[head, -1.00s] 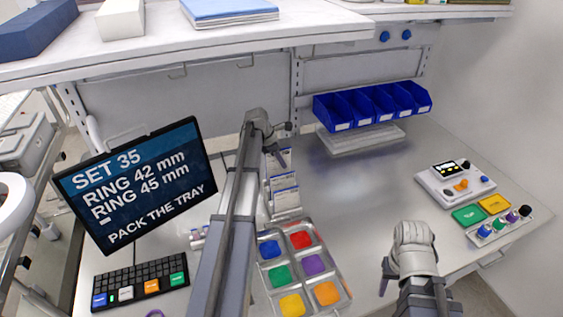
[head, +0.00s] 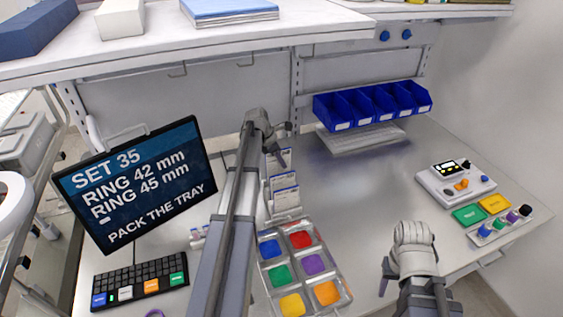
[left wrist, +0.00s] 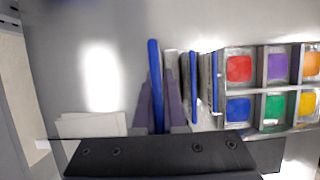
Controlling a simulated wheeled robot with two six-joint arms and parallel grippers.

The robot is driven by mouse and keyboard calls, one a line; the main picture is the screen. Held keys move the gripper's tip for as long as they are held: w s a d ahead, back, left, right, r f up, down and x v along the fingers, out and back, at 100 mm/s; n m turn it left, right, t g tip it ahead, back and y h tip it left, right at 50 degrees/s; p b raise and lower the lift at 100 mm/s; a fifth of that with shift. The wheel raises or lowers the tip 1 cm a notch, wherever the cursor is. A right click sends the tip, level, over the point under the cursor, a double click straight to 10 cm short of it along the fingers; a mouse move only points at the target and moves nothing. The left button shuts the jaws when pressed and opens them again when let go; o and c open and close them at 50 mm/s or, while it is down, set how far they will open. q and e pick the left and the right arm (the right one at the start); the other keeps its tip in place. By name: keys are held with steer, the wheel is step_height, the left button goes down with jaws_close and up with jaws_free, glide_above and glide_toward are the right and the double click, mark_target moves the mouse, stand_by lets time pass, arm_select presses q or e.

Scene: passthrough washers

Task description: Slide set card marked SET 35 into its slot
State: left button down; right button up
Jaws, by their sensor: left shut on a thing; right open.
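My left gripper (head: 278,156) is at the back end of a row of white cards (head: 284,181). In the left wrist view its two fingers (left wrist: 157,100) are shut on a thin blue-edged card (left wrist: 153,65), taken to be the set card; its face and marking are not readable. Two more blue-edged cards (left wrist: 194,80) stand to the right of the fingers, apart from them. The slot and the held card's lower edge are hidden. The screen (head: 135,185) reads SET 35. My right gripper (head: 384,274) is open and empty over the front of the bench.
A metal tray (head: 340,290) with several coloured pads lies in front of the cards. Blue bins (head: 372,106) stand at the back; a control box (head: 455,185) is at the right. A keyboard (head: 140,278) is at the left. The bench middle is clear.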

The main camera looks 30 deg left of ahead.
mark_target(282, 169)
arm_select(q)
steer(key=shift+f+b, duration=1.9)
steer(key=shift+f, duration=0.1)
steer(key=c, duration=0.9)
jaws_free()
steer(key=shift+o, duration=0.3)
steer(key=o, duration=0.5)
step_height(282, 169, up, 9)
steer(key=p, duration=0.9)
steer(key=shift+r, duration=0.1)
